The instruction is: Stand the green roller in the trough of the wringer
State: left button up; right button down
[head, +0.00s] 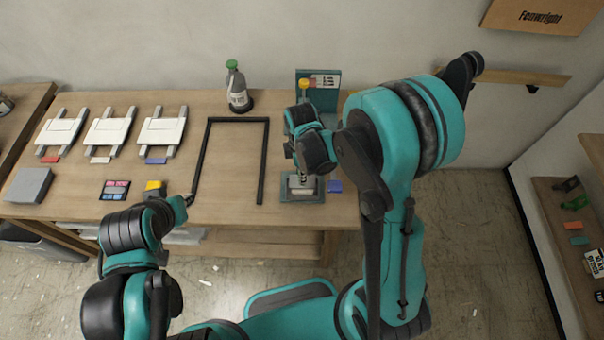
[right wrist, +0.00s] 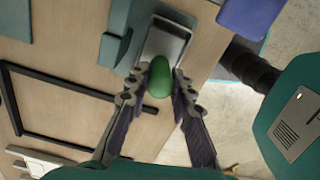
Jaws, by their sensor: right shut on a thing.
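The green roller (right wrist: 160,80) is between the two fingertips of my right gripper (right wrist: 159,88), which is shut on it, in the right wrist view. A pale metal trough (right wrist: 168,45) lies just beyond the roller in that view, and the roller overlaps its near end. I cannot tell whether they touch. The wringer's teal base (head: 302,198) shows at the table's front edge in the head view, below my right wrist, which hides part of it and the roller. My left gripper (head: 188,200) is over the front left of the table; its fingers are too small to judge.
A black rectangular frame (head: 264,160) lies left of the wringer. A bottle with a green cap (head: 237,88) and a teal upright panel (head: 318,90) stand at the back. Several white frames (head: 110,132) lie on the left. A blue block (head: 335,186) is right of the base.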

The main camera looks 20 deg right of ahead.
jog(key=shift+f, duration=0.35)
jog(key=shift+s+f+b, duration=0.1)
jog(key=shift+f+b, duration=0.45)
jog(key=shift+b, duration=0.2)
jog(key=c, duration=1.3)
grip_release()
